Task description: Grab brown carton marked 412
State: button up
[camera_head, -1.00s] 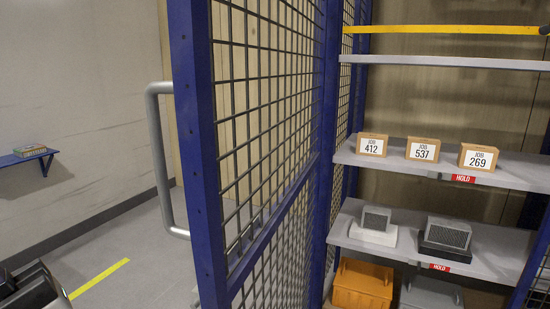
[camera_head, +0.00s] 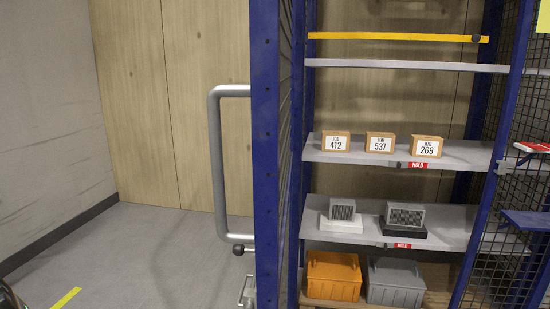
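The brown carton marked 412 (camera_head: 335,141) stands upright at the left end of the shelf (camera_head: 465,158) that carries a red HOLD label. To its right on the same shelf stand a brown carton marked 537 (camera_head: 380,143) and a brown carton marked 269 (camera_head: 427,146). Small gaps separate the cartons. The label of carton 412 faces me and nothing hides it. My gripper is not in view.
A blue mesh gate (camera_head: 265,150) with a grey tube handle (camera_head: 216,160) stands edge-on, left of the shelves. A lower shelf (camera_head: 455,228) holds two grey boxy parts. An orange bin (camera_head: 333,276) and a grey bin (camera_head: 395,281) sit below.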

aim_at(337, 142)
jog(key=j+z, duration=0.35)
jog(key=j, duration=0.7)
jog(key=i+j+z, duration=0.1)
jog(key=j, duration=0.2)
jog(key=i+j+z, duration=0.25)
jog(key=j, duration=0.35)
jog(key=k+l+u, duration=0.1)
jog(key=l, duration=0.3)
jog(key=k+l, duration=0.1)
jog(key=l, duration=0.3)
jog(key=l+u, duration=0.15)
jog(key=l, duration=0.25)
jog(key=l+u, duration=0.25)
jog(key=l, duration=0.8)
jog(key=i+l+u, duration=0.1)
jog(key=l, duration=0.5)
jog(key=i+l+u, duration=0.15)
jog(key=l, duration=0.5)
jog(key=i+l+u, duration=0.1)
jog(key=l, duration=0.55)
jog(key=i+l+u, duration=0.1)
jog(key=l, duration=0.55)
